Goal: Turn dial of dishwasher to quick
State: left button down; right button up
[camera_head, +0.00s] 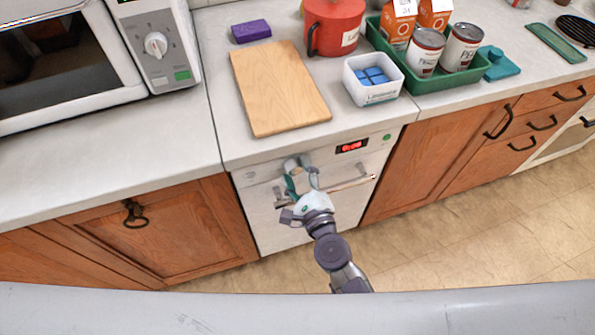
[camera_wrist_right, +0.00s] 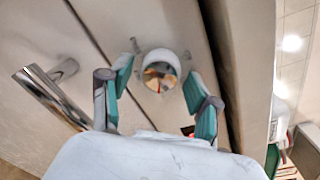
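The dishwasher (camera_head: 262,215) has a white front below the counter, with a lit red display (camera_head: 352,146) on its top panel. In the right wrist view its round dial (camera_wrist_right: 160,68) has a white rim and a shiny face. My right gripper (camera_head: 299,168) is at the dishwasher's panel, left of the display. In the wrist view its teal fingers (camera_wrist_right: 160,78) are apart, one on each side of the dial. I cannot tell whether they touch it. The dial's setting is not readable. My left gripper is not in view.
The dishwasher's bar handle (camera_head: 350,184) sticks out just below the right gripper; it also shows in the wrist view (camera_wrist_right: 48,95). Above, the counter holds a wooden board (camera_head: 278,88), a white tub (camera_head: 373,98) and a green tray (camera_head: 440,82). A microwave (camera_head: 158,45) stands at left.

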jog(key=shift+s, duration=0.1)
jog(key=v, duration=1.2)
dwell(0.4)
jog(key=s+d+f+n+g+h, duration=0.1)
jog(key=s+d+f+n+g, duration=0.3)
jog(key=f, duration=0.6)
jog(key=d+f+n+g, duration=0.1)
jog(key=f+n, duration=0.5)
jog(key=f, duration=0.4)
jog(key=s+d+f+n+g+h, duration=0.1)
jog(key=s+d+f+n+g, duration=0.15)
jog(key=f+n, duration=0.45)
jog(key=s+d+f+n+g+h, duration=0.2)
jog(key=s+d+f+n+g, duration=0.2)
jog(key=s+f, duration=0.5)
jog(key=s+d+f+n+g+h, duration=0.2)
jog(key=s+d+f+n+g, duration=0.2)
jog(key=s+d+f, duration=0.3)
jog(key=s+f, duration=0.2)
jog(key=s, duration=0.3)
jog(key=shift+s+d, duration=0.25)
jog(key=shift+d, duration=0.05)
